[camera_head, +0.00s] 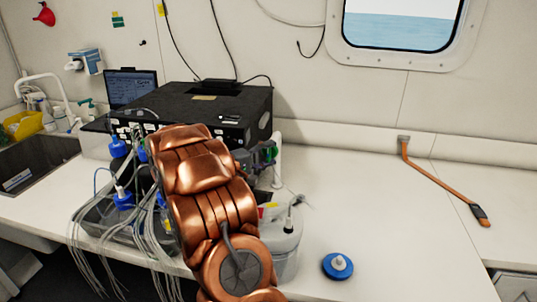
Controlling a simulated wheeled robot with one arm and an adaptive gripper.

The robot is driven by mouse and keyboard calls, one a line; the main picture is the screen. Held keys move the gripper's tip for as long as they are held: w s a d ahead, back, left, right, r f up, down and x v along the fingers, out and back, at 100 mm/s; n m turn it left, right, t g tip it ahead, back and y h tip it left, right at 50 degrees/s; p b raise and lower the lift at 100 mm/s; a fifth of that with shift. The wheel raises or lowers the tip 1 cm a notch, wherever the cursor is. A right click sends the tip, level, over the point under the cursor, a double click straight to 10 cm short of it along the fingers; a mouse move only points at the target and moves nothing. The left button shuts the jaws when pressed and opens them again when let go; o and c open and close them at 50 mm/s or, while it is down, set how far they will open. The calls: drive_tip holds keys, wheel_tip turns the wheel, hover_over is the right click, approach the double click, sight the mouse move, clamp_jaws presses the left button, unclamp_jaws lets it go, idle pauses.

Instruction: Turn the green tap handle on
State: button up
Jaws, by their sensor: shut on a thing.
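My copper arm reaches up the middle of the view, and my gripper (260,156) is at its far end, partly hidden behind the arm. A small green handle (270,153) shows at the fingertips, against an upright white pipe (277,165). The gripper is shut on this green handle. The fingers cover much of it, so its turn angle cannot be told.
A black box (215,105) stands behind the arm. Clear tubes and blue-capped bottles (122,198) crowd its left side. A white container (285,240) stands close on the right. A blue disc (338,265) and an orange-handled tool (440,180) lie on the otherwise clear right counter.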

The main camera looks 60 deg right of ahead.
drive_tip(key=shift+f+n+b, duration=0.25)
drive_tip(key=shift+n+b, duration=0.05)
drive_tip(key=shift+b, duration=0.35)
drive_tip(key=shift+h+b, duration=0.3)
drive_tip(key=shift+b, duration=0.05)
drive_tip(key=n+h+b, duration=0.2)
drive_tip(key=b, duration=0.1)
drive_tip(key=shift+f+b, duration=0.15)
drive_tip(key=shift+b, duration=0.15)
drive_tip(key=shift+r+n+t+h+b, duration=0.15)
drive_tip(key=shift+n+t+h+b, duration=0.2)
drive_tip(key=shift+n+h+b, duration=0.95)
drive_tip(key=shift+r+n+t+h+b, duration=0.1)
drive_tip(key=shift+n+t+h+b, duration=0.45)
drive_tip(key=shift+n, duration=1.35)
drive_tip(key=shift+n+h, duration=0.35)
drive_tip(key=shift+n, duration=0.05)
drive_tip(key=o, duration=1.2)
drive_tip(key=shift+r, duration=0.1)
drive_tip(key=shift+c, duration=0.2)
drive_tip(key=shift+r, duration=0.1)
